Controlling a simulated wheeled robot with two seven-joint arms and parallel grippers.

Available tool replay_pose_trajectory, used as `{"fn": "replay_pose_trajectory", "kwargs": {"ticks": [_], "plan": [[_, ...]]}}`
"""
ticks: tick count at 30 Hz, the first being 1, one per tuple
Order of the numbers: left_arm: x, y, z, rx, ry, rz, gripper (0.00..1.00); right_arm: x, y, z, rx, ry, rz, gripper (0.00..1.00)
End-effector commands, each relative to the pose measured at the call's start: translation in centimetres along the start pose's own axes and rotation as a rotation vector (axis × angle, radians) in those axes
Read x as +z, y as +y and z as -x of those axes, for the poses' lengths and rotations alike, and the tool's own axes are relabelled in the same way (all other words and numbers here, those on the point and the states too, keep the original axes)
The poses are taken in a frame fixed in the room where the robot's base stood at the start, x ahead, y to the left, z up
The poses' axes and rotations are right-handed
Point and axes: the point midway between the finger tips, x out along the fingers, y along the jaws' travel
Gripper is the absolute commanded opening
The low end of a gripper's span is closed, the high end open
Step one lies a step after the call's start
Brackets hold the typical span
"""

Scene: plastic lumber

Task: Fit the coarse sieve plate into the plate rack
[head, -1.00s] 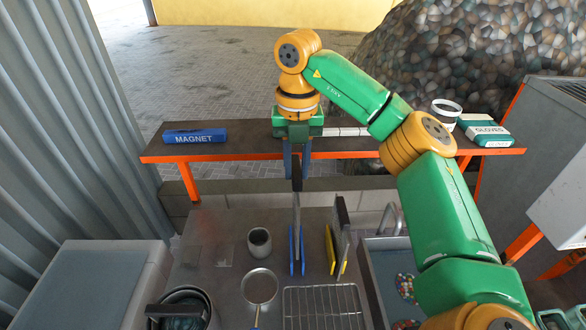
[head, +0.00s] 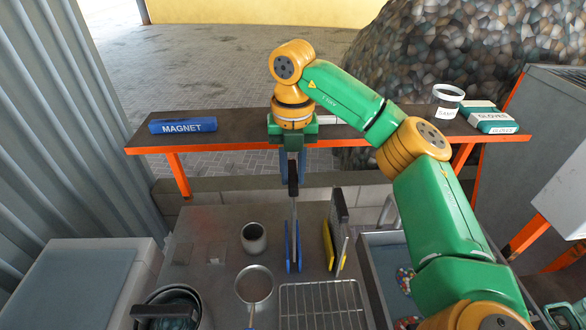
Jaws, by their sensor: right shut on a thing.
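My right gripper (head: 292,180) is shut on the dark handle of a thin plate (head: 294,212), seen almost edge-on and hanging upright. I take it for the coarse sieve plate; its holes cannot be seen from here. Its lower edge is between or just above the two blue rails (head: 287,245) of the rack on the bench; I cannot tell whether it touches the bottom. To the right, another upright plate with a dark handle (head: 340,203) stands at the yellow rails (head: 328,246). My left gripper is not in view.
On the grey bench (head: 205,225) stand a grey cup (head: 254,238), a round pan-like sieve (head: 254,284), a wire grid (head: 320,305) and a pot (head: 170,308). Behind, a shelf (head: 235,138) holds the magnet box (head: 182,126), a jar (head: 446,100) and a gloves box (head: 488,117).

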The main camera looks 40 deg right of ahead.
Motion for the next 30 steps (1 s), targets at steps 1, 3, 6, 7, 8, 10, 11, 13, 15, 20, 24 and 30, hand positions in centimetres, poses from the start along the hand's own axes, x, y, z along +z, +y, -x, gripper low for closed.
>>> {"fn": "replay_pose_trajectory", "kwargs": {"ticks": [1, 3, 6, 7, 8, 10, 11, 13, 15, 20, 24, 30], "plan": [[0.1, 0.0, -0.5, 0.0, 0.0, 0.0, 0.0, 0.0, 0.0, -0.6, 0.0, 0.0, 0.0, 0.0], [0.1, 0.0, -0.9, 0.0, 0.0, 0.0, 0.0, 0.0, 0.0, -1.1, 0.001, 0.0, 0.0, 0.0], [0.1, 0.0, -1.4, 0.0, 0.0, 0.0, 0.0, 0.0, 0.0, -1.8, 0.001, 0.0, 0.0, 0.0], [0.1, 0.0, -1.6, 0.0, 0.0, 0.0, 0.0, 0.0, 0.0, -2.0, 0.001, 0.0, 0.0, 0.0], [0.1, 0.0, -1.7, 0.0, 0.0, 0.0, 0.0, 0.0, 0.0, -2.2, 0.001, 0.0, 0.0, 0.0], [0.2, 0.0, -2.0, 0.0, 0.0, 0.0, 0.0, -0.1, 0.0, -2.7, 0.001, 0.0, 0.0, 0.0], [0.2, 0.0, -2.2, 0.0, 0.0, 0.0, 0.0, -0.1, 0.0, -2.9, 0.001, 0.0, 0.0, 0.0], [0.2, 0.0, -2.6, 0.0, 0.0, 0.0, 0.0, -0.1, 0.0, -3.4, 0.0, 0.001, 0.0, 0.0], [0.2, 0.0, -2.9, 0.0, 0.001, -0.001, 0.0, -0.1, 0.0, -3.9, 0.0, 0.001, 0.0, 0.0], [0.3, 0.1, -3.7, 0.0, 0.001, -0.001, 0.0, -0.1, 0.0, -5.0, 0.0, 0.001, 0.001, 0.0], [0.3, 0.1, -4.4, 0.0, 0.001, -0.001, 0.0, -0.1, 0.0, -6.0, 0.001, 0.0, 0.001, 0.0], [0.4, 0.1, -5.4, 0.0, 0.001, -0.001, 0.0, -0.1, 0.0, -7.4, 0.001, 0.001, 0.001, 0.0]]}}
